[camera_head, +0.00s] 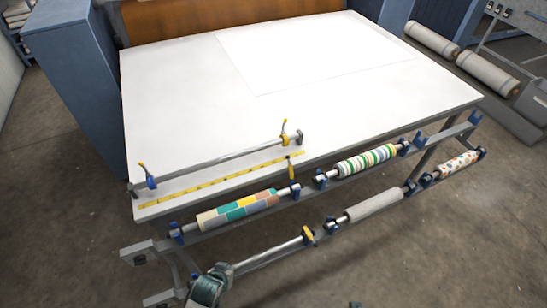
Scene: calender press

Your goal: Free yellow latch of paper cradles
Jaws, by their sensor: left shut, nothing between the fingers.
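The paper cradles hang on a grey rack along the table's front edge. A yellow latch (307,234) on a blue bracket is at the right end of the lower left cradle, which holds a bare grey rod (268,255). Another yellow-tipped latch (290,166) stands upright at the right end of the patterned roll (238,210).
The white table (175,80) bears a large paper sheet (310,48) and a yellow ruler (220,180). A striped roll (366,160), a grey roll (373,205) and a dotted roll (456,165) hang further right. Floor in front is mostly clear, with a small dark piece (355,304) at the bottom edge.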

